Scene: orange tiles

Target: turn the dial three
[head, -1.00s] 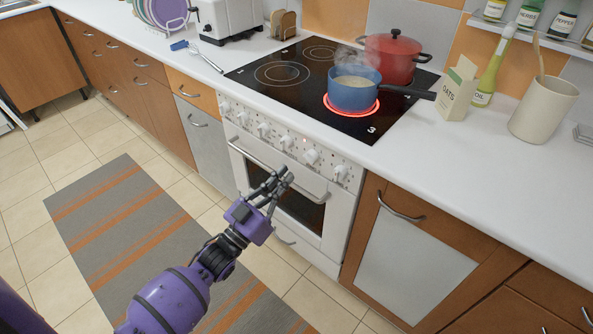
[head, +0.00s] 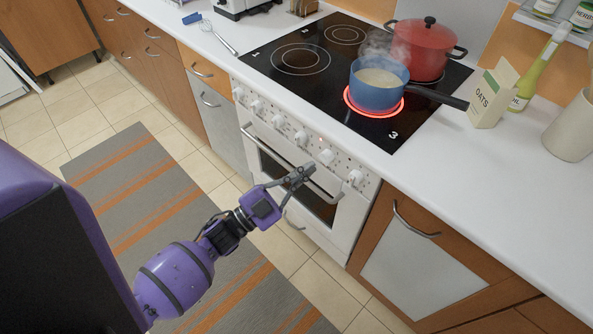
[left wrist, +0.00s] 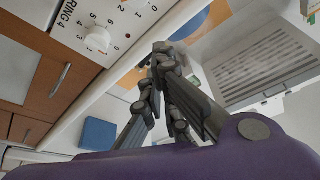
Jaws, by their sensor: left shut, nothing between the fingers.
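A row of several white dials (head: 301,138) runs along the front panel of the white stove. The dial at the right end (head: 355,178) and the one left of it (head: 326,156) are nearest my left gripper. My left gripper (head: 306,172) is shut and empty in front of the stove, just below and left of those dials in the picture, with no clear contact. In the left wrist view, the closed fingers (left wrist: 163,52) point up, and a white dial (left wrist: 97,38) with printed numbers and a "RING 4" label is beside them. My right gripper is not in view.
A blue pot (head: 379,88) steams on a glowing red ring marked 3. A red pot (head: 424,50) stands behind it. The oven handle (head: 285,160) crosses below the dials. An oats carton (head: 492,95) stands right of the hob.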

